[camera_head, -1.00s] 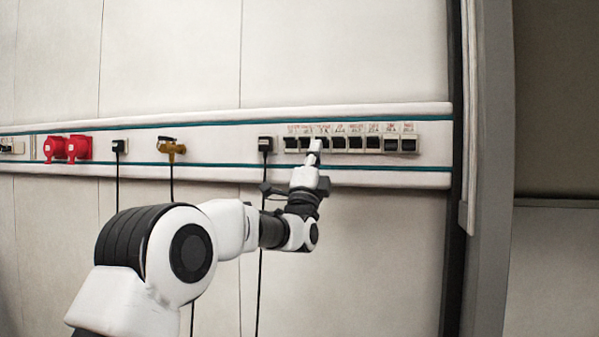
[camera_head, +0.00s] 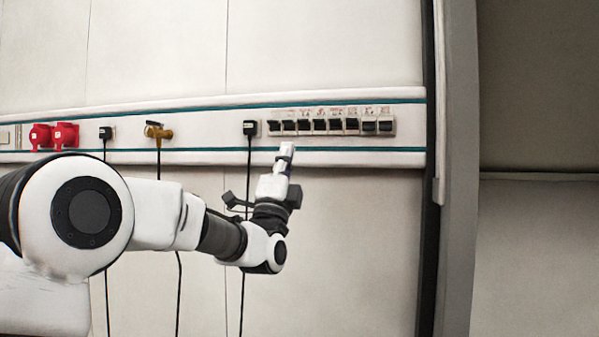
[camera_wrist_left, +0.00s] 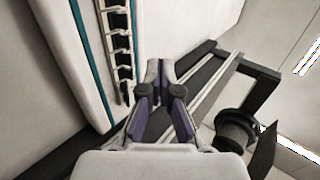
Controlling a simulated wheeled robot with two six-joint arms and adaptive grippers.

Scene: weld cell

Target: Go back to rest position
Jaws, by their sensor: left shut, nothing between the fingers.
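My left gripper (camera_head: 286,150) is shut and empty. In the head view its fingertips are just below the row of breaker switches (camera_head: 330,126) on the wall rail. The left arm comes in from the left and reaches up toward the rail. In the left wrist view the gripper (camera_wrist_left: 160,75) shows with its fingers close together, and the switch row (camera_wrist_left: 117,45) runs along the rail to the upper left of it. My right gripper is not in view.
The wall rail (camera_head: 200,142) also carries two red sockets (camera_head: 66,135), a brass valve (camera_head: 158,132) and black plugs (camera_head: 250,128) with hanging cables. A grey post (camera_head: 458,170) stands at the right. The wall below the rail right of the arm is clear.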

